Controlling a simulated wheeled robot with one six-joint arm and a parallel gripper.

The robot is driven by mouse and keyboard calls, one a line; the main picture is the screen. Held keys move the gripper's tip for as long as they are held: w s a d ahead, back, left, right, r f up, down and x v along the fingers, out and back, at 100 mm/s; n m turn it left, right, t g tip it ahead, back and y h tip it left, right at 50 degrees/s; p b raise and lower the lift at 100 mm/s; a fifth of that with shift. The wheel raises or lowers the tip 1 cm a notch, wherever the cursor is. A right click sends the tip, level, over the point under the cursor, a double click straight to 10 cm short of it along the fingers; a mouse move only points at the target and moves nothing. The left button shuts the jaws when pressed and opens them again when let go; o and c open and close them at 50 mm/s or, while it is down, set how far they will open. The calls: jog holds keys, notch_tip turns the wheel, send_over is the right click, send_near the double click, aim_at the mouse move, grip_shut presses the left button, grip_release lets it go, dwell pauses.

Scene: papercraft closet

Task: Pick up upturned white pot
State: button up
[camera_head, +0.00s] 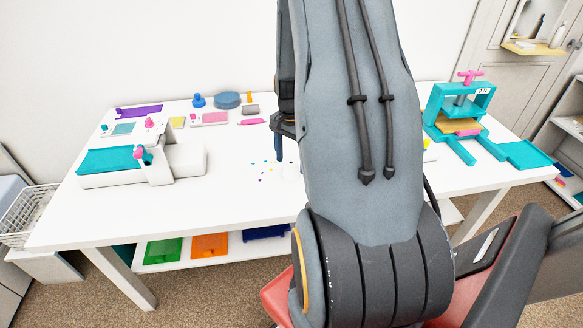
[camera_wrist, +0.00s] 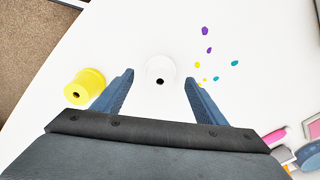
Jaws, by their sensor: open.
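The upturned white pot (camera_wrist: 160,71) stands on the white table in the wrist view, with a small dark hole in its top. My gripper (camera_wrist: 158,84) is open, with one blue finger to the left of the pot and one to the right, and clear gaps on both sides. I cannot tell how far the fingertips are above the table. In the head view the pot (camera_head: 291,170) is a pale shape by a blue finger, hard to make out against the table. My arm hides much of the area around it.
A yellow spool-like piece (camera_wrist: 85,87) stands just left of my left finger. Several coloured dots (camera_wrist: 208,50) lie right of the pot. A white and teal machine (camera_head: 125,161) stands on the left of the table (camera_head: 225,205), a teal press (camera_head: 462,108) on the right.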

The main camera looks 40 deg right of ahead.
jog(key=shift+f, duration=1.15)
jog(key=c, duration=1.1)
jog(key=shift+r, duration=0.1)
jog(key=shift+c, duration=0.2)
